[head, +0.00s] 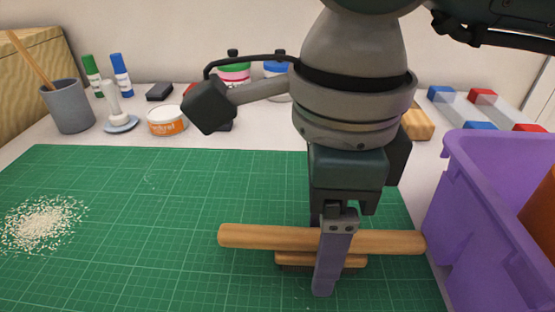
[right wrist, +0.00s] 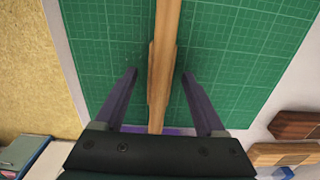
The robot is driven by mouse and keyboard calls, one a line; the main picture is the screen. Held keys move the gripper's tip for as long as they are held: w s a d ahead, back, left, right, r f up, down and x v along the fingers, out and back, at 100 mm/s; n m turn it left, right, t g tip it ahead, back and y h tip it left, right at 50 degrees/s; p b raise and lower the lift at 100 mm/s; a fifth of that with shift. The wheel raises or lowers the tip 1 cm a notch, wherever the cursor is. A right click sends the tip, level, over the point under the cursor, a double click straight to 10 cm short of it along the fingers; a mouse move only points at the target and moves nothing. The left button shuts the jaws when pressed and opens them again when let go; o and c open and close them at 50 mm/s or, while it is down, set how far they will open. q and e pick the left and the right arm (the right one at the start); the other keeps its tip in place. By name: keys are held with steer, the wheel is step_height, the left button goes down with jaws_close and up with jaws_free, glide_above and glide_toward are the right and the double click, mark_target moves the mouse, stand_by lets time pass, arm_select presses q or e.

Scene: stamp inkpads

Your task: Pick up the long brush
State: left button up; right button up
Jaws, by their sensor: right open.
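The long brush (head: 262,238) is a light wooden bar lying across the right part of the green cutting mat (head: 170,200), with a shorter wooden part below it. My right gripper (head: 325,278) points down over its middle, with one finger in front of it in the head view. In the right wrist view the brush (right wrist: 164,60) runs between the two fingers of my right gripper (right wrist: 160,75). The jaws are open, with a gap on each side of the brush. My arm hides part of the mat behind. My left gripper is not in view.
A purple bin (head: 480,200) stands close on the right. A pile of pale grains (head: 42,224) lies on the mat at left. A grey cup (head: 68,108), markers (head: 121,75) and a white-and-orange tub (head: 167,120) line the back. The mat's left middle is clear.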

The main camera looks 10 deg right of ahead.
steer(key=shift+c, duration=0.2)
jaws_close()
stand_by(0.3)
steer(key=shift+r, duration=0.1)
